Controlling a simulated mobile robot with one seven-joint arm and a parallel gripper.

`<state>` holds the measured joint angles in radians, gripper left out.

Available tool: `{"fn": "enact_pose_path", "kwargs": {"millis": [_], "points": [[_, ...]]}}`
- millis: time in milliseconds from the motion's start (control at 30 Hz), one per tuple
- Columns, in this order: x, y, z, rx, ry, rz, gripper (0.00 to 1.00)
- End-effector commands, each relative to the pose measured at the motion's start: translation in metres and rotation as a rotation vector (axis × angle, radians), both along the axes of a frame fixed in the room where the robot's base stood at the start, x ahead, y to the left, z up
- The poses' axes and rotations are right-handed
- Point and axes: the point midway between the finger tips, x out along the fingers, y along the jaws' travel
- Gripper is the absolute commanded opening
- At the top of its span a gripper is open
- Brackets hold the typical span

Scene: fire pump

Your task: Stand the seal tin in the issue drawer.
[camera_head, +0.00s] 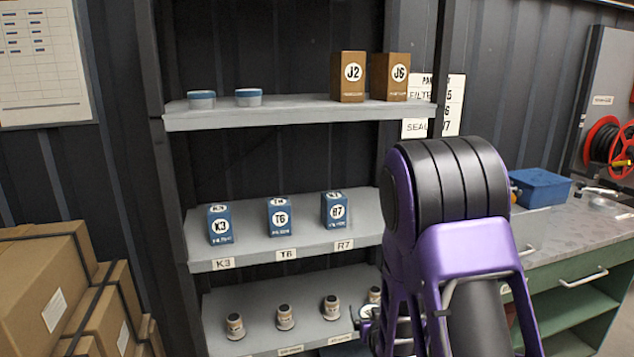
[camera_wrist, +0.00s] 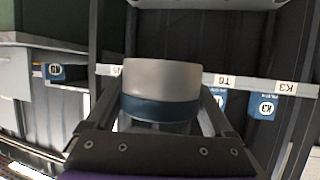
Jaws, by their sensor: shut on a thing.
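The seal tin (camera_wrist: 162,90), a short round grey tin with a dark blue band, is clamped between the fingers of my gripper (camera_wrist: 160,125) in the wrist view. That view is upside down, so the tin looks upright with its blue band on top. In the head view my purple and black arm hides the gripper and the held tin. A green drawer front (camera_head: 570,287) with a pale handle sits under the bench top at the right and looks shut. I cannot tell whether it is the issue drawer.
Two similar tins (camera_head: 201,99) and two brown boxes (camera_head: 348,77) stand on the top shelf (camera_head: 290,114). Blue filter boxes (camera_head: 278,217) and several small fittings (camera_head: 285,317) fill lower shelves. A blue bin (camera_head: 540,187) is on the bench (camera_head: 560,232). Cartons (camera_head: 45,290) stand left.

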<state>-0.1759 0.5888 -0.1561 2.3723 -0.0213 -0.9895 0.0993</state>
Motion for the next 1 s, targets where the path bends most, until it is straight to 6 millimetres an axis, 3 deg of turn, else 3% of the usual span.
{"fn": "enact_pose_path", "kwargs": {"millis": [133,367,700,1000], "points": [[-0.022,-0.014,-0.011,0.0,-0.001,-0.026,0.22],[-0.027,-0.017,-0.016,0.002,-0.002,-0.032,0.22],[-0.04,-0.016,-0.067,0.001,0.001,-0.03,0.22],[-0.041,-0.016,-0.069,0.001,-0.004,-0.03,0.22]]}}
